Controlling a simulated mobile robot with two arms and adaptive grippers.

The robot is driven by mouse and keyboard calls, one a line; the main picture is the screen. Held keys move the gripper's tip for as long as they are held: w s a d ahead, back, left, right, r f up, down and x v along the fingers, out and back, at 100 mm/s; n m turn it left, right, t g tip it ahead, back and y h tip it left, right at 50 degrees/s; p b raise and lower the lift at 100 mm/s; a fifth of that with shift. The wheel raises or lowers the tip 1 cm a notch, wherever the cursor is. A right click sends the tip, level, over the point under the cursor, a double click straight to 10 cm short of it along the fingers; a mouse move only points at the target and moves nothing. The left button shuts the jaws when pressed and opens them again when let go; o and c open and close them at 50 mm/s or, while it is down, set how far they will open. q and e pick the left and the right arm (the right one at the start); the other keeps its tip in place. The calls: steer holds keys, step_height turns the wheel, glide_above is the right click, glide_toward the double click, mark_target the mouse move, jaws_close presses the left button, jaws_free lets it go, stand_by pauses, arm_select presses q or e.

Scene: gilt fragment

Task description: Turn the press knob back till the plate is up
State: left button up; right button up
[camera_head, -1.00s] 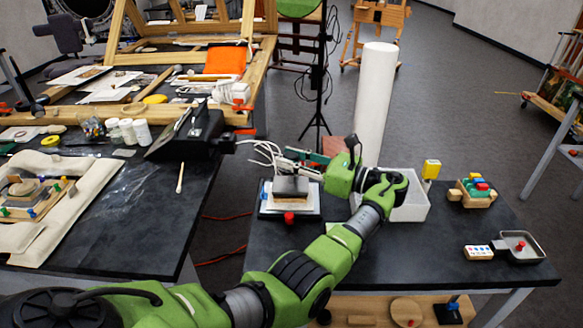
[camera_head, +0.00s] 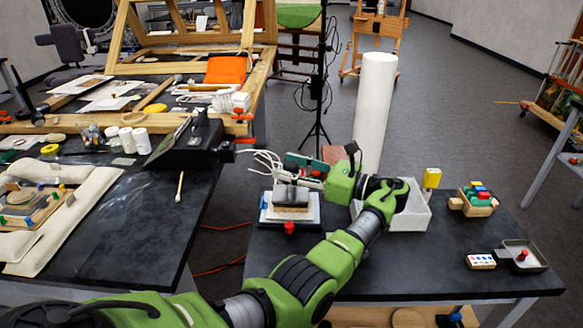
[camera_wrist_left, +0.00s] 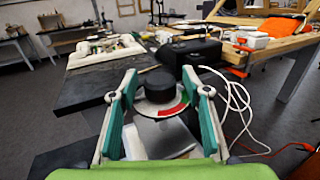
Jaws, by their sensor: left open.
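The small press (camera_head: 290,208) stands on the right-hand dark table, with a pale stack on its base and a grey block above. In the left wrist view its round black knob (camera_wrist_left: 157,84) sits above a red, green and white dial (camera_wrist_left: 166,108), over a grey plate (camera_wrist_left: 160,136). My left gripper (camera_wrist_left: 159,76) is open, with one teal finger on each side of the knob and gaps visible between. My right gripper is not in view.
A red knob (camera_head: 290,228) is at the press's front. White cables (camera_head: 264,160) lie behind the press. A white bin (camera_head: 408,217), a yellow sponge-like block (camera_head: 432,178), a wooden block holder (camera_head: 474,200) and a metal tray (camera_head: 522,255) stand to the right. The table front is clear.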

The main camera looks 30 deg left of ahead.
mark_target(298, 169)
arm_select(q)
steer(key=d, duration=0.4)
steer(key=w+d, duration=0.1)
steer(key=d, duration=0.1)
steer(key=shift+d, duration=0.7)
steer(key=shift+f, duration=0.1)
